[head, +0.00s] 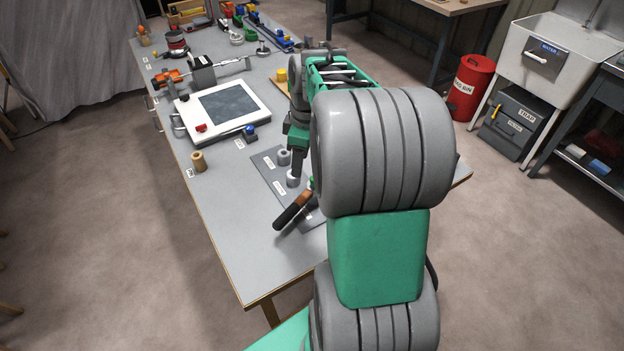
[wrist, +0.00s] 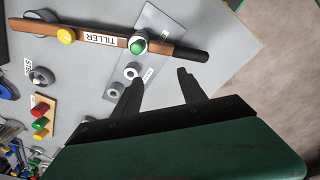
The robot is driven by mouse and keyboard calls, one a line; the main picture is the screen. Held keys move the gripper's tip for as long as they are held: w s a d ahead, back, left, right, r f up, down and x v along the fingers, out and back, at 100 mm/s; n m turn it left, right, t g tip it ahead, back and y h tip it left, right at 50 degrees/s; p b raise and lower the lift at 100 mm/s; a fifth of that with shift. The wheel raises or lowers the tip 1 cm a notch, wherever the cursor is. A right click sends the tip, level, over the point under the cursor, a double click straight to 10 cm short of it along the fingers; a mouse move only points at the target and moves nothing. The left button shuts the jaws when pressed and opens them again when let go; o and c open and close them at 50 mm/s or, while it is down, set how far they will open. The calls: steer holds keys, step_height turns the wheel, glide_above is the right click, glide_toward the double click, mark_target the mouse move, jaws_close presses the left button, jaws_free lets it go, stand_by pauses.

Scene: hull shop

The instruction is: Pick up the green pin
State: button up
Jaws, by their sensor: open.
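The green pin (wrist: 138,45) shows in the wrist view as a green round top over a pale collar, at the side of the tiller (wrist: 104,39). Whether it passes through the tiller or stands beside it I cannot tell. In the head view only a bit of the green pin (head: 311,181) shows; my arm hides the rest. The tiller is a brown bar with a dark grip (head: 287,216). My gripper (wrist: 160,84) is open and empty, its two dark fingers apart and short of the pin in the wrist view. In the head view my gripper (head: 298,168) is over the grey plate.
The grey plate (head: 263,160) bears grey bushings (head: 283,157) close to my fingers. A yellow knob (wrist: 66,35) is on the tiller. A wooden strip with coloured pegs (wrist: 40,122) lies at left in the wrist view. A white-framed panel (head: 227,108) and a wooden peg (head: 199,162) stand left.

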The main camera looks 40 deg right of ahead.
steer(key=d+f+n, duration=0.2)
steer(key=d+f, duration=0.1)
steer(key=d, duration=0.3)
steer(key=shift+y, duration=0.3)
steer(key=f, duration=0.2)
steer(key=f+p, duration=0.1)
steer(key=f, duration=0.2)
steer(key=w+f+p, duration=0.1)
steer(key=f, duration=0.1)
steer(key=shift+a+f, duration=0.15)
steer(key=shift+a, duration=0.2)
jaws_close()
